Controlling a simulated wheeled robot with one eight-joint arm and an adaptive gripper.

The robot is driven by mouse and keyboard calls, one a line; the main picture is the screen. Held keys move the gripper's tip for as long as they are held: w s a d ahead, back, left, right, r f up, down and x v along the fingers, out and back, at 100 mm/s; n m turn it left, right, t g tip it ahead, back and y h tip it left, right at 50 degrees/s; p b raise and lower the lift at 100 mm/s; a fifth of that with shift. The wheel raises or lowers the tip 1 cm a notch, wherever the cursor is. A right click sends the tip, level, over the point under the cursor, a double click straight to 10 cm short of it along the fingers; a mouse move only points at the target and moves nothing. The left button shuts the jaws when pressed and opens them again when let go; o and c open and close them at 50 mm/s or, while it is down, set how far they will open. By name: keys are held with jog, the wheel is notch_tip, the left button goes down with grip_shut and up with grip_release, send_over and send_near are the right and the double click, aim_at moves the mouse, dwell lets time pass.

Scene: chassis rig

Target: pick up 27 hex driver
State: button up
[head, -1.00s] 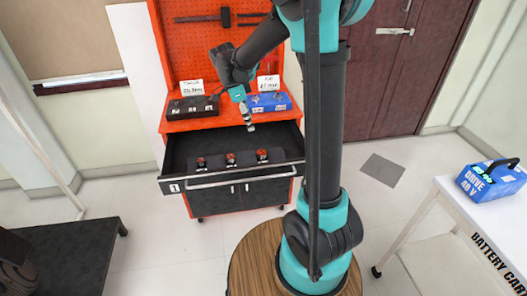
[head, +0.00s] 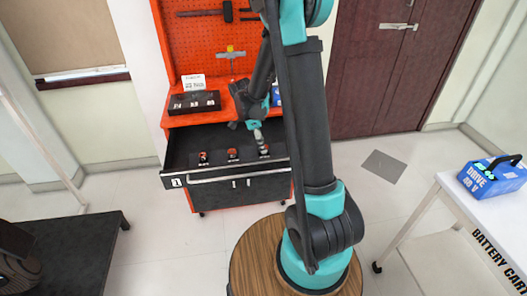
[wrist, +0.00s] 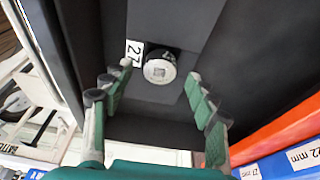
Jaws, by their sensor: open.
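The 27 hex driver (wrist: 160,68) shows in the wrist view as a round silver end in a dark body, beside a white "27" label (wrist: 134,53) on the dark drawer insert. My gripper (wrist: 150,88) is open, with green fingers on the left and right of the driver, and nothing is between them. In the head view, my gripper (head: 259,137) points down over the rightmost of the red-and-black pieces (head: 264,150) in the open drawer (head: 183,150). I cannot tell from the head view how far above it the fingertips are.
Two other pieces (head: 203,157) (head: 233,154) stand left in the drawer. A black labelled box (head: 194,103) sits on the orange top; a blue box (wrist: 300,160) shows lower right in the wrist view. A battery cart (head: 470,215) with a blue battery (head: 492,176) stands right.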

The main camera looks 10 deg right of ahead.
jog(key=shift+x, duration=1.15)
jog(key=c, duration=1.3)
